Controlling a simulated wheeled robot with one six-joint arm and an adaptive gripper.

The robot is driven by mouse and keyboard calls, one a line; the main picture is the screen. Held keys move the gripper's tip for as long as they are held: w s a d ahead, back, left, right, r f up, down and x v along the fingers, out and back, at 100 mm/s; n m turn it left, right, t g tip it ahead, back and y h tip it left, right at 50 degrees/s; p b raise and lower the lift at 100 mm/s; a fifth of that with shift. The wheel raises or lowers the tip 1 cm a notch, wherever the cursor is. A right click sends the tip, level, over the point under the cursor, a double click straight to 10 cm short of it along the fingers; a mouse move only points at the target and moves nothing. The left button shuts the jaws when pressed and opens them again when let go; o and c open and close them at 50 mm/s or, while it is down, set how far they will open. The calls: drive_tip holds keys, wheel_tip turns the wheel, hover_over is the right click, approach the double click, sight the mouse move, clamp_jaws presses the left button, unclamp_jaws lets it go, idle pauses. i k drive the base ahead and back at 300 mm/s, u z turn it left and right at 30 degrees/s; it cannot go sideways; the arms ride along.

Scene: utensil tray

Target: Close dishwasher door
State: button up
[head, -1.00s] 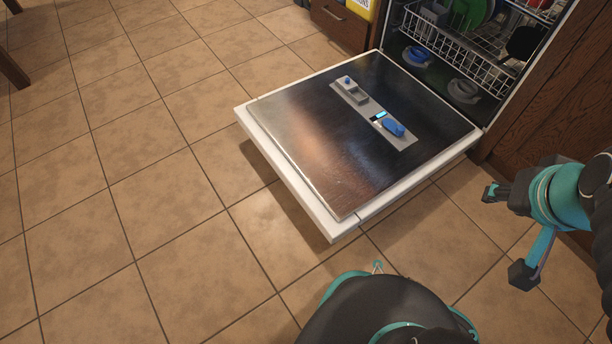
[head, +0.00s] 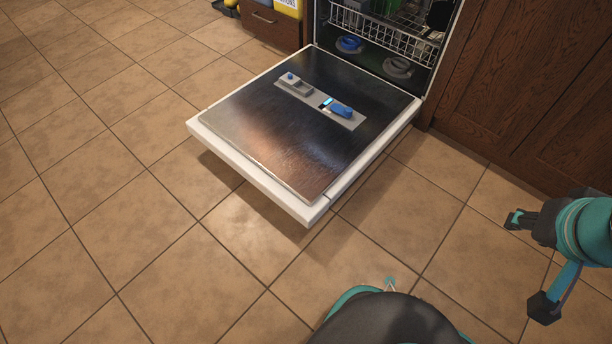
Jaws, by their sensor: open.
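The dishwasher door (head: 299,118) is folded down, lying about level above the floor, its steel inner face up and its white edge toward me. A detergent dispenser with blue parts (head: 320,101) is set in that face. The dishwasher interior (head: 385,42) behind it is open. My gripper (head: 527,264) is at the right, open and empty, over the floor. It is well to the right of the door and nearer to me, not touching it. The gripper's two fingers are spread apart.
Dark wooden cabinets (head: 535,85) stand right of the dishwasher. A wooden drawer (head: 268,22) is at its left, with a yellow container (head: 288,6) by it. A rack (head: 385,30) with dishes is inside the dishwasher. Tiled floor (head: 110,190) is clear left and in front.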

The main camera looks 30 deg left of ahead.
sight(288, 140)
drive_tip(key=z, duration=0.35)
drive_tip(key=i, duration=0.85)
drive_tip(key=u, duration=1.95)
